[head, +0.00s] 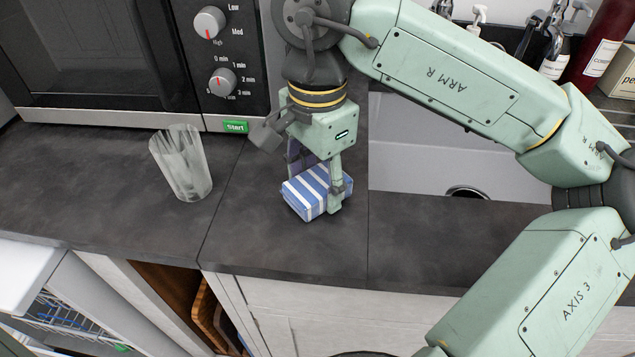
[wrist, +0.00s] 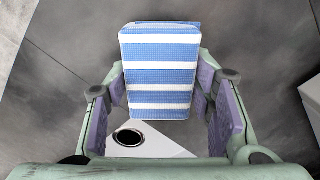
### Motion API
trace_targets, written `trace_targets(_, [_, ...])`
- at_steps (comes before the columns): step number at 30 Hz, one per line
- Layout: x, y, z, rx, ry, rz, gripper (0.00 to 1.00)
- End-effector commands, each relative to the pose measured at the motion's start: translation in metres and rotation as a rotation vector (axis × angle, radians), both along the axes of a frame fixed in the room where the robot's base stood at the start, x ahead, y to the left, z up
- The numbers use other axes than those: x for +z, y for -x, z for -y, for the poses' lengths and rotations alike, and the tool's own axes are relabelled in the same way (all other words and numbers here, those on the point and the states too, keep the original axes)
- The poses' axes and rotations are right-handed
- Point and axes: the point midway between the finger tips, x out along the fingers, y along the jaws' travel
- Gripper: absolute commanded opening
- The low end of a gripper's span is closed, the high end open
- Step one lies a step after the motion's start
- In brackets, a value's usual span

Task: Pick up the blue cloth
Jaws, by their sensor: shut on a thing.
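The blue cloth (head: 310,193) is a folded block with white stripes, on the dark countertop in front of the microwave in the head view. In the wrist view the cloth (wrist: 160,70) fills the upper middle. My gripper (head: 322,187) is above it with a finger on each side, shut on it. In the wrist view the purple-padded fingers of my gripper (wrist: 162,110) flank its lower part. The far finger is partly hidden in the head view. I cannot tell whether the cloth rests on the counter or is slightly lifted.
A clear glass (head: 182,163) stands on the countertop (head: 90,175) to the left. The microwave (head: 130,60) is behind. A sink (head: 420,150) lies to the right, with bottles (head: 605,40) behind it. The counter's front edge is close. An open dishwasher rack (head: 70,315) shows lower left.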

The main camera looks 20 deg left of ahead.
Motion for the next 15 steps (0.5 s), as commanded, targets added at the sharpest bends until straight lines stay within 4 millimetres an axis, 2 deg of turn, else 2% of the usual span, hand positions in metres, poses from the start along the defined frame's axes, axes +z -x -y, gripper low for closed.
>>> trace_targets(8, [0.030,0.000,-0.001,0.000,-0.002,0.002,0.19])
trace_targets(15, [0.032,0.034,0.045,-0.004,-0.002,0.003,0.19])
